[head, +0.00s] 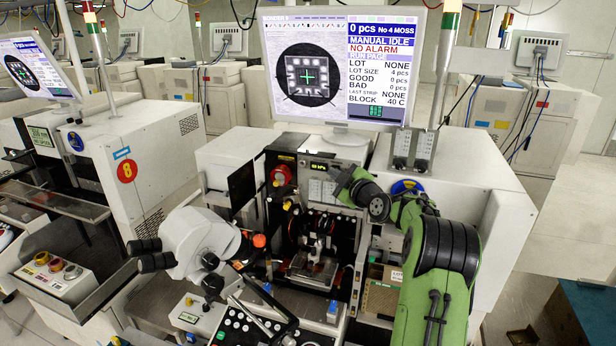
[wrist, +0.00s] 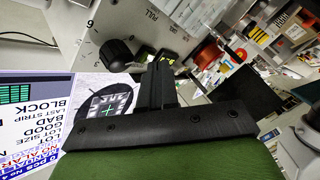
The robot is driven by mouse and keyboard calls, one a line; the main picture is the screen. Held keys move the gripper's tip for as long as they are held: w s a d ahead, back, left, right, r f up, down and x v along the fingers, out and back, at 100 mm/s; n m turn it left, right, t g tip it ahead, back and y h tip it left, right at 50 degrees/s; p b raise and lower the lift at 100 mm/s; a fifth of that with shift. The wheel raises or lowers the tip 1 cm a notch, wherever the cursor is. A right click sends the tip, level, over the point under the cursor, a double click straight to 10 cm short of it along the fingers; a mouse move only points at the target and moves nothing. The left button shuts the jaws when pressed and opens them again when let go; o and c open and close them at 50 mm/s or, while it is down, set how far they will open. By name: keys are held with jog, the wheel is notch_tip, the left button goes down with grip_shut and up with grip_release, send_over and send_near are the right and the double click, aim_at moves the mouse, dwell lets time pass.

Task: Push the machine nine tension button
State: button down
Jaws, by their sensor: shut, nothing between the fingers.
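The central machine (head: 455,150) stands below the large monitor, with a small lit display (head: 318,166) and a panel of small buttons (head: 320,190) in its upper front. I cannot make out which button is the tension button. My gripper (wrist: 160,68) is shut and empty in the wrist view, its dark fingers pointing at the panel area beside a black knob (wrist: 116,55). Small green-yellow lit items (wrist: 168,56) show just past the fingertips. Whether the fingertips touch anything cannot be told. In the head view my green arm comes in from the right and its hand covers part of the panel.
The monitor (head: 300,28) stands above the machine and is close by in the wrist view. A red spool (head: 281,175) sits left of the display. A white microscope (head: 200,240) stands at front left. A neighbouring machine marked 8 (head: 165,150) is to the left.

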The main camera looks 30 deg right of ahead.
dwell(0.3)
jog(key=s+a+b, duration=0.1)
jog(key=b, duration=0.1)
jog(key=shift+a+b, duration=0.1)
jog(key=shift+b, duration=0.25)
jog(key=s+a+b, duration=0.4)
jog(key=b, duration=0.2)
jog(key=shift+a, duration=0.25)
dwell(0.3)
